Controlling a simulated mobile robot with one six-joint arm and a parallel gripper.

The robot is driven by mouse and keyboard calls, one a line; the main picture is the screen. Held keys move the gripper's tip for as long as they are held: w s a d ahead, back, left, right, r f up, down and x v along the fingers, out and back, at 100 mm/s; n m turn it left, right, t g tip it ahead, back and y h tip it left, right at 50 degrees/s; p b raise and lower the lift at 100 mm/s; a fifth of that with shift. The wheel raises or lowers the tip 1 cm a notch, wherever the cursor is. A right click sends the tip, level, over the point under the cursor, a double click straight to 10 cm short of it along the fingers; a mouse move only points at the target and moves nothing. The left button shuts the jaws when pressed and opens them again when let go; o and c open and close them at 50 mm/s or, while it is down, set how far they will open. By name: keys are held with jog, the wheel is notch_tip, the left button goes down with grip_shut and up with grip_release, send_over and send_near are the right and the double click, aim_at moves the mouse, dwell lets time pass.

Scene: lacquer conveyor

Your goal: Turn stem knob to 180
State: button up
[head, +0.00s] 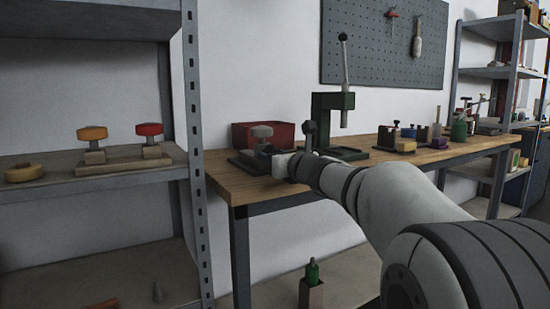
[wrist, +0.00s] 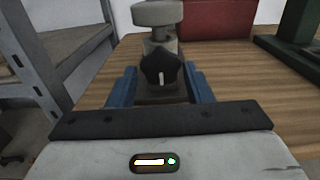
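The stem knob (wrist: 160,66) is a dark lobed knob with a short white mark on its lower part. It sits on the front of a grey device with a round cap (wrist: 157,13). The same cap (head: 262,131) shows in the head view on the workbench, but the knob cannot be made out there. My gripper (wrist: 161,76) has its two blue fingers apart, one on each side of the knob. Whether either finger touches it, I cannot tell. In the head view my gripper (head: 270,156) is at the device's front, its fingers mostly hidden.
A red bin (wrist: 217,18) stands behind the device on the wooden workbench (head: 228,180). A dark green press (head: 335,102) is to its right, with several small items farther along. A metal shelf (head: 193,200) with yellow and red knobs stands close on the left.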

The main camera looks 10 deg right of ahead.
jog(key=shift+o, duration=1.3)
jog(key=shift+s+d, duration=0.1)
jog(key=p+v, duration=0.1)
jog(key=v, duration=0.6)
jog(key=shift+s+p, duration=0.3)
jog(key=shift+r, duration=0.1)
